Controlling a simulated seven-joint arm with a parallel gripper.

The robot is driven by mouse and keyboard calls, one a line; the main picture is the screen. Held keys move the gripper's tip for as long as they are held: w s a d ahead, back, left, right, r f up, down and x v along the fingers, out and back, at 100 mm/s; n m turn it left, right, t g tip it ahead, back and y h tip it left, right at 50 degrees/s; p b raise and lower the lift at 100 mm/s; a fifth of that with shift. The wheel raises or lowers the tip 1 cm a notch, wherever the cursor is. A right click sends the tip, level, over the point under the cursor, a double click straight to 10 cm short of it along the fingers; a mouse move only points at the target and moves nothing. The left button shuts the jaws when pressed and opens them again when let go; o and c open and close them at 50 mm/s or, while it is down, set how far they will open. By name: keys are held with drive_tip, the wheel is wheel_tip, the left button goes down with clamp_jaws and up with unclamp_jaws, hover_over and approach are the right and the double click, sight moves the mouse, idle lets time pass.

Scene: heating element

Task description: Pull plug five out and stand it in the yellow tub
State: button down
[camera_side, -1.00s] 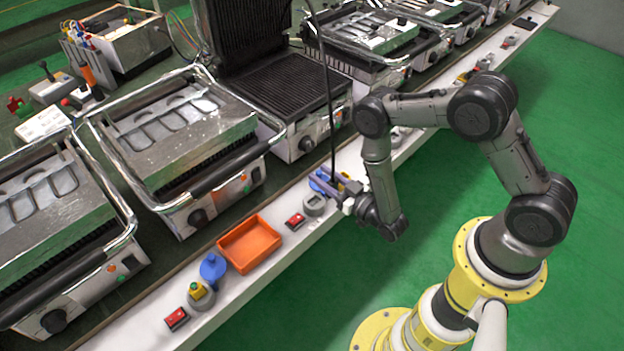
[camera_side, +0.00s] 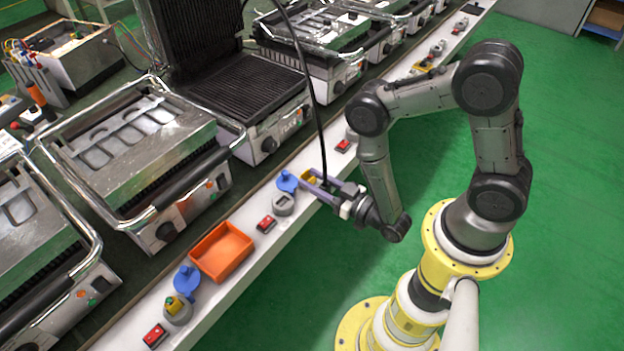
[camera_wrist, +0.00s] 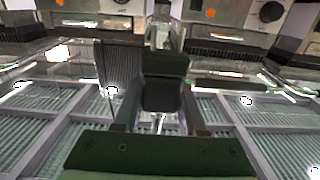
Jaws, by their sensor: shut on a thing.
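My gripper (camera_side: 318,184) is shut on a small yellow plug (camera_side: 308,177) at the bench's front edge. A black cable rises from beside the plug. A grey round socket (camera_side: 283,204) with an open blue lid (camera_side: 287,181) lies just left of the gripper; its face looks bare. In the wrist view a dark block (camera_wrist: 165,82) sits between my fingers; its yellow does not show there. An open, empty orange tub (camera_side: 222,251) stands left along the white ledge. I see no yellow tub. No plug number is readable.
Another socket (camera_side: 178,310) with a yellow plug and open blue lid (camera_side: 187,279) is at lower left. Red switches (camera_side: 266,224) dot the white ledge. Contact grills (camera_side: 130,150) line the bench behind. The green floor in front is clear.

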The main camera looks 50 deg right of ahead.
drive_tip(key=shift+f, duration=0.15)
drive_tip(key=w+f+n+y, duration=0.1)
drive_tip(key=w+f+y, duration=0.1)
drive_tip(key=w, duration=0.7)
drive_tip(key=w+d+m+h, duration=0.1)
drive_tip(key=w+d, duration=0.4)
drive_tip(key=d, duration=0.7)
drive_tip(key=shift+h, duration=0.5)
drive_tip(key=shift+a, duration=0.1)
drive_tip(key=shift+f, duration=2.95)
